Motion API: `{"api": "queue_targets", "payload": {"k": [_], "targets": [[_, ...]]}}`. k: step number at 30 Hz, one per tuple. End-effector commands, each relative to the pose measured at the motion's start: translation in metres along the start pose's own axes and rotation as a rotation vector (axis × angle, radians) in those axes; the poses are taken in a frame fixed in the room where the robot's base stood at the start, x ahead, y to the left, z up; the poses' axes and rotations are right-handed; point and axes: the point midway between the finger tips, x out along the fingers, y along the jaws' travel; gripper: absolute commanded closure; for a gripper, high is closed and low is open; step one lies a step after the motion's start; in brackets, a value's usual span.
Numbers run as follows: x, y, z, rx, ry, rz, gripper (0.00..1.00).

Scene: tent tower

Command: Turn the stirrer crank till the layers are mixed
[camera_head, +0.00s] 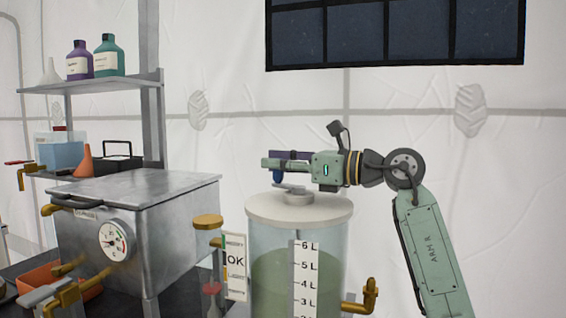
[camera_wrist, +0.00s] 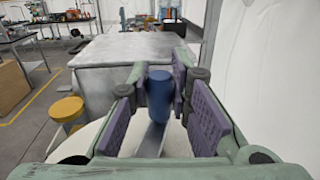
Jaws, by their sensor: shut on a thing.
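The clear mixing tank (camera_head: 262,235) stands upright at the centre right, with a pale round lid (camera_head: 325,212). A printed litre scale (camera_head: 305,275) runs down its front. The visible liquid (camera_head: 268,285) looks an even dull green, with no layer line; the bottom is cut off. The crank arm (camera_head: 292,187) lies across the top of the lid and shows pale in the wrist view (camera_wrist: 152,140). Its blue knob (camera_wrist: 159,95) stands upright between the purple pads of my gripper (camera_head: 277,166), which is shut on it.
A metal box (camera_head: 150,205) with a dial gauge (camera_head: 115,240) stands left of the tank. A card reading OK (camera_head: 236,262) and a brass cap (camera_head: 208,222) are between them. A brass tap (camera_head: 362,300) juts from the tank's right. Bottles (camera_head: 108,55) stand on a shelf.

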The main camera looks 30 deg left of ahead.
Motion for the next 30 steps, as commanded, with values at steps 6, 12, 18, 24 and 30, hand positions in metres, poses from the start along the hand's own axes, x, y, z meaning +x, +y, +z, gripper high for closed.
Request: {"api": "queue_targets", "payload": {"k": [6,12,18,24,30], "targets": [[0.003,0.01,0.001,0.003,0.0,0.207,1.0],[0.003,0.021,0.001,0.003,0.001,0.398,1.0],[0.001,0.03,0.001,0.002,0.0,0.582,1.0],[-0.002,0.037,0.001,0.001,0.001,0.701,1.0],[-0.004,0.041,0.0,0.001,0.002,0.779,1.0]]}}
